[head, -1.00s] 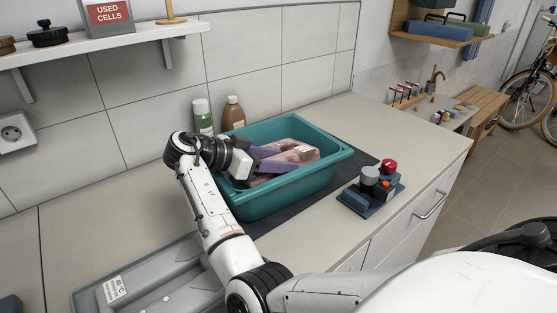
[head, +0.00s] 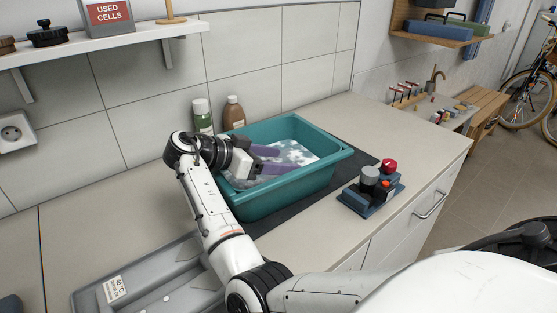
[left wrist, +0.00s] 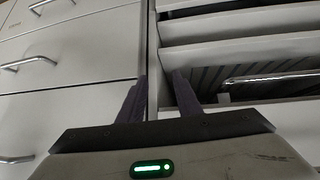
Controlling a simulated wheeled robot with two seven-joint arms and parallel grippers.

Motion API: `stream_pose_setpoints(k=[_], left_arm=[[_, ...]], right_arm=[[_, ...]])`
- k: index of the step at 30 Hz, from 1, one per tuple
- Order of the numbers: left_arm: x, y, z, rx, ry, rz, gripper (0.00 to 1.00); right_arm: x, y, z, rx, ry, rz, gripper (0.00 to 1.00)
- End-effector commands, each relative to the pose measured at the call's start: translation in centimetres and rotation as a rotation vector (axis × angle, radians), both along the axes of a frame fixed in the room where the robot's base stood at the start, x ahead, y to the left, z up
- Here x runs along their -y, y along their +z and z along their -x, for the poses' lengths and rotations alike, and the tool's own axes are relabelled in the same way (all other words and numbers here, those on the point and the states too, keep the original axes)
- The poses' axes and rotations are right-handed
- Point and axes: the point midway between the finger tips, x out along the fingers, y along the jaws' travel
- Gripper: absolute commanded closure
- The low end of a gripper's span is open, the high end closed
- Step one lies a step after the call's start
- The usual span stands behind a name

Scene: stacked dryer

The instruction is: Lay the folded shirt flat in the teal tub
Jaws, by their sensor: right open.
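The teal tub (head: 282,190) stands on a dark mat on the counter in the head view. A mottled white and grey-blue surface, like suds or patterned cloth, shows inside it; I cannot tell which. No pink folded cloth shows there now, so the shirt's place is hidden or unclear. My right gripper (head: 280,160) is inside the tub, low over this surface. Its two purple fingers are spread apart with nothing visible between them. My left gripper (left wrist: 160,92) shows in the left wrist view, its fingers apart and empty, in front of white drawers (left wrist: 70,55).
Two bottles, green-and-white (head: 202,116) and brown (head: 234,113), stand behind the tub. A blue device with red and grey knobs (head: 371,189) sits at its right. A grey tray (head: 150,275) lies at front left. Counter to the tub's right back is clear.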

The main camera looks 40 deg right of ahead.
Motion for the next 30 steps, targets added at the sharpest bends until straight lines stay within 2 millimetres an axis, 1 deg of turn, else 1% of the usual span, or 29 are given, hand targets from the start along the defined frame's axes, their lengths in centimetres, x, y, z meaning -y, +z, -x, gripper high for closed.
stream_pose_setpoints(k=[3,6,9,12,17,30], left_arm=[[0.1,-0.4,-0.1,0.006,0.0,0.003,0.69],[0.0,-1.1,0.0,0.003,0.001,0.001,0.69],[0.0,-1.5,0.0,0.0,0.001,0.001,0.69],[0.0,-1.8,0.0,0.0,0.001,0.001,0.69],[0.0,-1.8,0.0,0.0,0.001,0.001,0.69],[0.0,-1.6,-0.3,0.007,0.001,0.001,0.69]], right_arm=[[-2.1,0.9,-0.6,0.003,0.003,-0.001,0.37],[-3.7,1.7,-1.0,0.003,0.002,-0.002,0.37],[-5.1,2.4,-1.3,0.002,0.001,-0.001,0.37],[-6.0,3.0,-1.5,0.002,0.0,-0.001,0.37],[-6.6,3.3,-1.6,0.0,0.0,0.0,0.37],[-6.6,3.4,-1.6,0.0,0.0,0.0,0.37]])
